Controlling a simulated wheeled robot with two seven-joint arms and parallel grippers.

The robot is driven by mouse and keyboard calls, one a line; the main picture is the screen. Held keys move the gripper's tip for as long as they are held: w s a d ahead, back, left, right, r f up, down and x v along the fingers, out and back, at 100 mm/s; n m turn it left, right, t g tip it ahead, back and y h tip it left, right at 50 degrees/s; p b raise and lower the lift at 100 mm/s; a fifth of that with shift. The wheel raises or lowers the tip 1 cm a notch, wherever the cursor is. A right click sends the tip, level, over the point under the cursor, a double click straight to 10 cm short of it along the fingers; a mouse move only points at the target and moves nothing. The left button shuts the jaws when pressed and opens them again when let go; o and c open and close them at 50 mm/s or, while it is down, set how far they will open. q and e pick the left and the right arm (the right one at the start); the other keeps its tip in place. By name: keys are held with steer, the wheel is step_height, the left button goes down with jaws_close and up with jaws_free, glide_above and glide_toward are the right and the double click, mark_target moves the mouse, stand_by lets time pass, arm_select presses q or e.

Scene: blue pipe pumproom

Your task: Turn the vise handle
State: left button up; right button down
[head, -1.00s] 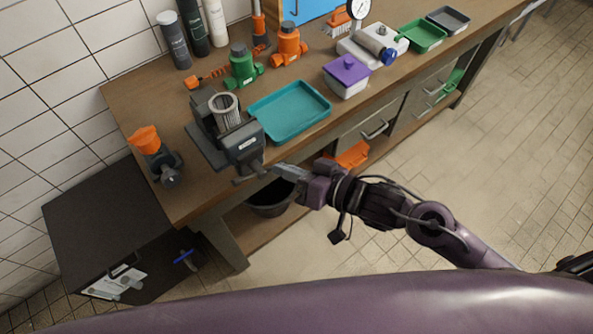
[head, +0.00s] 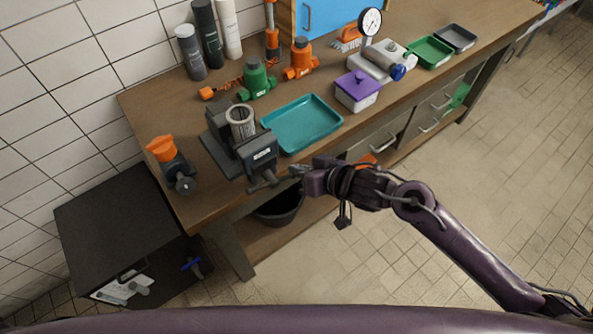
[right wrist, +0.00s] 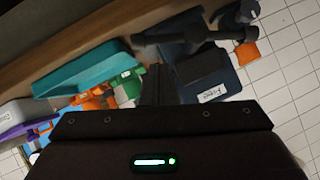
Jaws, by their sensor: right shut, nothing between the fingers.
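The grey vise (head: 259,154) stands at the bench's front edge in the head view, with a ribbed metal cylinder (head: 241,121) upright in its jaws. Its dark handle (head: 263,183) is a bar at the front, below the vise body. My right gripper (head: 298,170) is shut and empty just right of the handle; I cannot tell whether it touches. In the right wrist view, the shut fingers (right wrist: 155,86) point toward the vise (right wrist: 205,72), and the handle bar (right wrist: 185,37) shows beyond them. My left gripper is out of view.
A teal tray (head: 303,125) lies right of the vise, and an orange-topped valve (head: 172,160) stands left of it. A black bucket (head: 279,206) sits below the bench top. A dark cabinet (head: 115,215) stands at left. The floor at right is clear.

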mark_target(289, 176)
steer(key=shift+s+a+f, duration=0.1)
steer(key=shift+a+f, duration=0.25)
steer(key=shift+f, duration=0.5)
steer(key=shift+a+f, duration=0.1)
steer(key=shift+f, duration=0.55)
steer(key=shift+r, duration=0.1)
